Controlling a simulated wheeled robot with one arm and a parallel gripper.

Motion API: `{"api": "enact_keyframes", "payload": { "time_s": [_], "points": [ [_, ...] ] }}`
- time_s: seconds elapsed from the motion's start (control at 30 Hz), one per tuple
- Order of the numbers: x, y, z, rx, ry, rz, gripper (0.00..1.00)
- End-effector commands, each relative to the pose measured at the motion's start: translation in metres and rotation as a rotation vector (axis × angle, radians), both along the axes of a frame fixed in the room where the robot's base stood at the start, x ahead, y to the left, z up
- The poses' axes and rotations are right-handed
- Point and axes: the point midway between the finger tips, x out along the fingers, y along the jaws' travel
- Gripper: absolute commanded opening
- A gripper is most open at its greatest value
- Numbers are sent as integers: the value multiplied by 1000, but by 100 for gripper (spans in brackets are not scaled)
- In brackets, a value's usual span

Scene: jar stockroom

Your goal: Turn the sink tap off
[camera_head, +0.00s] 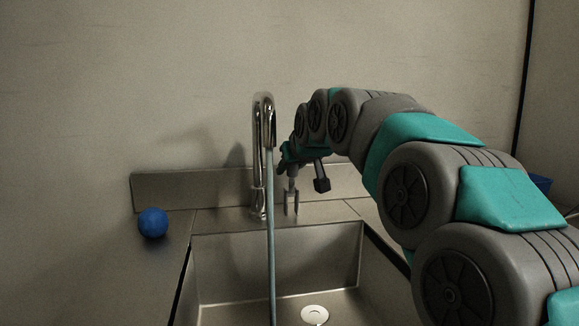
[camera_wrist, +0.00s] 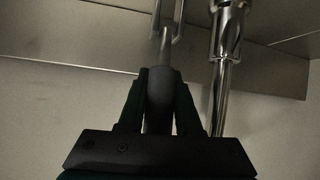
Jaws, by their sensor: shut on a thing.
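The chrome sink tap (camera_head: 258,160) stands upright at the back of the sink, with a curved spout. A pale stream of water (camera_head: 270,240) runs from the spout down into the basin. My gripper (camera_head: 291,203) points down just right of the tap, low over the back ledge. In the wrist view the tap's shiny column (camera_wrist: 224,75) stands beside my gripper (camera_wrist: 167,22). My gripper is shut on a thin part between its fingertips, which seems to be the tap's handle. The handle is small, dark and mostly hidden, so its angle is unclear.
The steel sink basin (camera_head: 285,242) has a round white drain (camera_head: 315,314). A blue ball (camera_head: 153,222) lies on the counter left of the sink. The low backsplash (camera_head: 190,190) runs close behind the tap. A blue object (camera_head: 541,183) shows at far right.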

Motion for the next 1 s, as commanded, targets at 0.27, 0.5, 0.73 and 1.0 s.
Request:
{"api": "enact_keyframes", "payload": {
  "time_s": [0.27, 0.5, 0.73, 1.0],
  "points": [
    [0, 0, -1, -10, 32, 0, 0],
    [0, 0, -1, -10, 34, 0, 0],
    [0, 0, -1, -10, 33, 0, 46],
    [0, 0, -1, -10, 33, 0, 63]
  ]
}}
